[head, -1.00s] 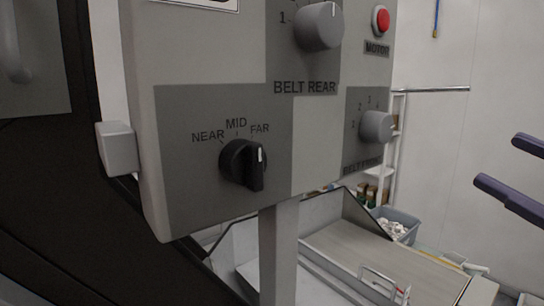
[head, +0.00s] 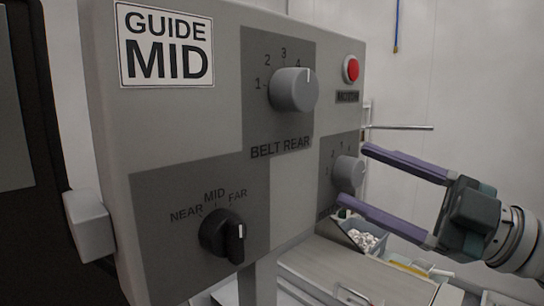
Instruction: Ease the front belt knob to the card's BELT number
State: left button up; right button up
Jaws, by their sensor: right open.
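The front belt knob (head: 347,173) is a small grey round knob low on the right part of the grey control panel. Marks, including a 2, show above it; its pointer is too small to read. My right gripper (head: 357,175) comes in from the right with two purple fingers, open. Its tips lie above and below the knob in the picture; I cannot tell if they touch it. The lower finger covers the area of the label beneath. A white card (head: 166,46) on the panel reads GUIDE MID; no BELT number shows on it. My left gripper is not in view.
The larger BELT REAR knob (head: 294,89) sits up and left, its white line near 4. A red button (head: 351,69) is above the front knob. The black guide knob (head: 222,235) points near FAR. A grey bin (head: 360,236) stands behind and below.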

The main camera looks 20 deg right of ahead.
jog(key=shift+w+a, duration=0.15)
jog(key=shift+c, duration=0.3)
grip_shut()
dwell(0.3)
